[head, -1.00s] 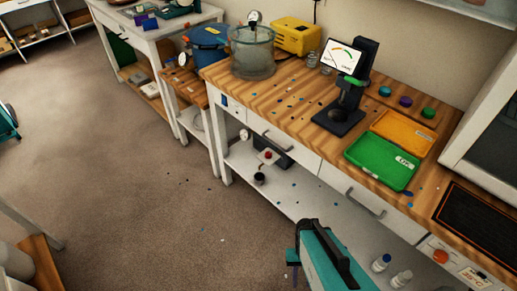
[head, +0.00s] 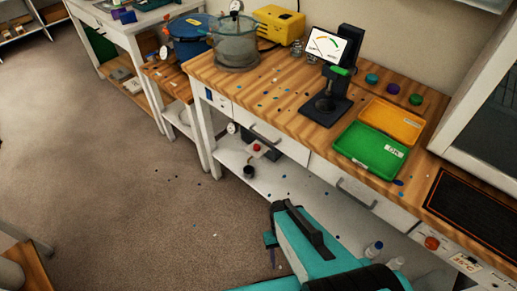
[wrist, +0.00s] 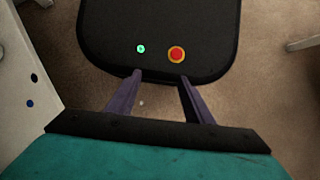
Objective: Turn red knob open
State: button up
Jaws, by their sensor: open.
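A small red knob (head: 256,147) shows in the head view on a pump assembly on the white lower shelf under the wooden bench. A round gauge (head: 232,127) is just left of it, and a dark round part (head: 249,171) is below it. The way the knob is turned is too small to tell. My gripper (wrist: 160,77) is open and empty in the wrist view, its two fingers apart over my own base, with no knob between them. In the head view my teal arm is at the bottom, in front of and well short of the red knob.
The shelf (head: 290,190) is open at the front, between the white bench leg (head: 203,135) and drawers above. Bottles (head: 374,249) stand at its right. A second orange-red knob (head: 432,243) is on a front panel at right.

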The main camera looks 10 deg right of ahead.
jog(key=w+a+n+t+y+b, duration=0.2)
jog(key=w+a+t+y+b, duration=0.15)
jog(key=w, duration=0.75)
jog(key=w+a+n+t+y+b, duration=0.1)
jog(key=w+a+t+y+b, duration=0.3)
jog(key=w, duration=0.8)
jog(key=w+d+r+t+h+b, duration=0.2)
jog(key=w+d+r+t, duration=0.3)
jog(key=w, duration=0.4)
jog(key=w+d+r+t+h+b, duration=0.2)
jog(key=w+d+r+t, duration=0.4)
jog(key=w, duration=0.3)
jog(key=shift+w+d+r+b, duration=0.2)
jog(key=shift+d+b, duration=0.25)
jog(key=shift+b, duration=0.3)
jog(key=shift+w+f+h+b, duration=0.1)
jog(key=shift+f+h+b, duration=0.15)
jog(key=shift+b, duration=0.1)
